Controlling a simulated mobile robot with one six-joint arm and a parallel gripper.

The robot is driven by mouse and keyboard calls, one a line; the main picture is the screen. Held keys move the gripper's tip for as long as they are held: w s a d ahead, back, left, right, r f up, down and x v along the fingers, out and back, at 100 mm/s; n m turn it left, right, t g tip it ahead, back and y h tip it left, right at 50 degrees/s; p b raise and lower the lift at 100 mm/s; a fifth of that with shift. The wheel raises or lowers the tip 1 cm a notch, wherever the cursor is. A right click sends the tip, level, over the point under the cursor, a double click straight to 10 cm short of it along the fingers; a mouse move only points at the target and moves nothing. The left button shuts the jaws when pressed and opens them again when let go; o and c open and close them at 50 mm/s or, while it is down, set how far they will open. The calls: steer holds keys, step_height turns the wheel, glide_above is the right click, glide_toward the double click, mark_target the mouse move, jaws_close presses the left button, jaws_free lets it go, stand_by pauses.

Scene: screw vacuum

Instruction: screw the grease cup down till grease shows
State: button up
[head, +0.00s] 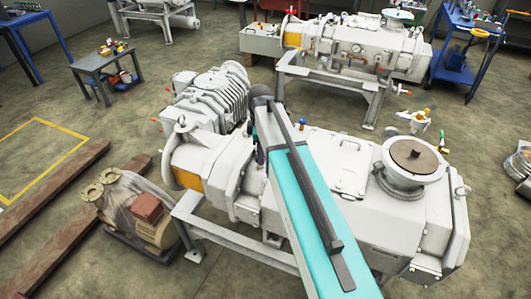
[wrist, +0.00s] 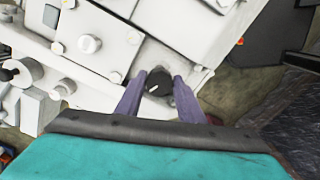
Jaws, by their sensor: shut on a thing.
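In the wrist view a dark, round cap (wrist: 159,82), which I take to be the grease cup, sits at the edge of the white pump casing (wrist: 150,58). A small pale mark shows on its top. My gripper (wrist: 159,92) has its two purple-grey fingers on either side of the cap and is shut on it. In the head view my teal arm reaches across the white vacuum pump (head: 325,160) and hides the cup. My gripper is mostly hidden there too. I see no grease around the cap.
A round flange with a brown cover (head: 413,155) rises from the pump's right end. A ribbed motor (head: 210,95) stands at its left. A shrouded machine with bricks (head: 135,205) lies on the floor at left. A second pump (head: 340,45) stands behind, with open floor between.

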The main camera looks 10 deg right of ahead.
steer(key=m, duration=0.4)
steer(key=shift+a, duration=0.4)
steer(key=m, duration=0.4)
steer(key=shift+m+b, duration=0.3)
steer(key=shift+b, duration=0.1)
steer(key=m, duration=0.4)
steer(key=shift+w+r, duration=0.1)
steer(key=m, duration=0.4)
steer(key=shift+m, duration=0.4)
steer(key=m, duration=0.4)
steer(key=shift+d+b, duration=0.1)
steer(key=shift+b, duration=0.2)
steer(key=m, duration=0.5)
steer(key=shift+d, duration=0.1)
steer(key=m, duration=0.5)
steer(key=shift+d, duration=0.1)
steer(key=shift+m, duration=1.6)
